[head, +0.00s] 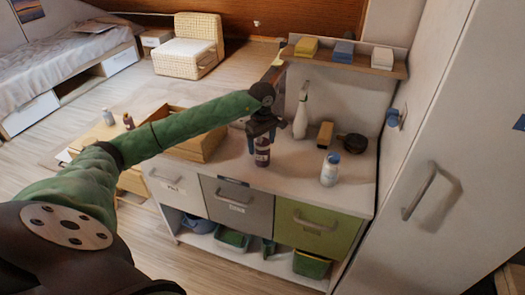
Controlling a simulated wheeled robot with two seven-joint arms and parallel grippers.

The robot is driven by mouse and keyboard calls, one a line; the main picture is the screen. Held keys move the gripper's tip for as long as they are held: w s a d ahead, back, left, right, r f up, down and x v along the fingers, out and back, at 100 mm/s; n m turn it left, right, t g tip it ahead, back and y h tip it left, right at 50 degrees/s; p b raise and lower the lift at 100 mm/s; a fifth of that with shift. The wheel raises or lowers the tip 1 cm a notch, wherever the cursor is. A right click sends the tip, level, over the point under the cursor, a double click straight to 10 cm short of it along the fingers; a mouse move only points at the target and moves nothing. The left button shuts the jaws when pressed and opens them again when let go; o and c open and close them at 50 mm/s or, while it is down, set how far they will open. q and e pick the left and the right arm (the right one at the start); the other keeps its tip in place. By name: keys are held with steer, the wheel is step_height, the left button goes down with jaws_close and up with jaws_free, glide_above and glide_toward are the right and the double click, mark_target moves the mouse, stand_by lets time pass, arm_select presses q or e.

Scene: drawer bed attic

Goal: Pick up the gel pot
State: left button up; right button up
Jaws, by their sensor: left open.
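My left gripper (262,133) is open and points down over the counter (305,178). A dark bottle (262,155) with a pale label stands right below it, its top at or between the fingers; I cannot tell if they touch. A small dark round pot (355,143), which may be the gel pot, sits at the back right of the counter, well apart from the gripper. A white bottle with a blue cap (330,170) stands upright in front of that pot. My right gripper is not in view.
A white spray bottle (301,115) and a yellow-brown block (325,134) stand between my gripper and the round pot. A shelf (345,61) with folded cloths hangs above. A wooden box (195,146) is at the left, a tall white cabinet (430,150) at the right. The front of the counter is clear.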

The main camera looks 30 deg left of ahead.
arm_select(q)
steer(key=shift+f, duration=0.1)
steer(key=c, duration=0.9)
steer(key=shift+c, duration=1.1)
